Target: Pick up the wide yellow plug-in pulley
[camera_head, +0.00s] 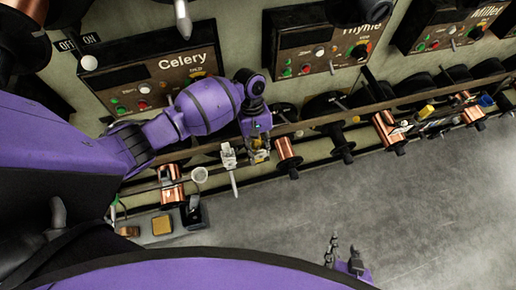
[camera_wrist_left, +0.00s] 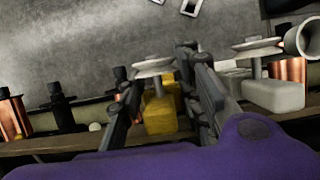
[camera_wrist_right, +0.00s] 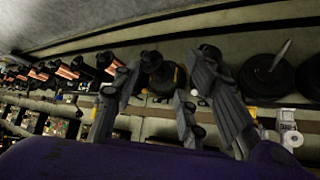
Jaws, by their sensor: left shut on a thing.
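The yellow plug-in pulley (camera_wrist_left: 160,114) has a yellow block base with a pale grey disc above it. In the left wrist view it stands between the fingers of my left gripper (camera_wrist_left: 168,92), which is shut on it. In the head view my left gripper (camera_head: 258,152) is over the long rail, and only a small bit of yellow shows there. I cannot tell whether the base is clear of the rail. My right gripper (camera_head: 345,262) is low in the head view, over the floor; its fingers (camera_wrist_right: 165,100) are apart and empty in the right wrist view.
A pale grey pulley (camera_wrist_left: 270,92) stands close beside the yellow one. Copper spools (camera_head: 288,152) and black spools line the rail (camera_head: 350,115). Control panels labelled Celery (camera_head: 155,75), Thyme and Millet stand behind. The grey floor (camera_head: 400,210) in front is clear.

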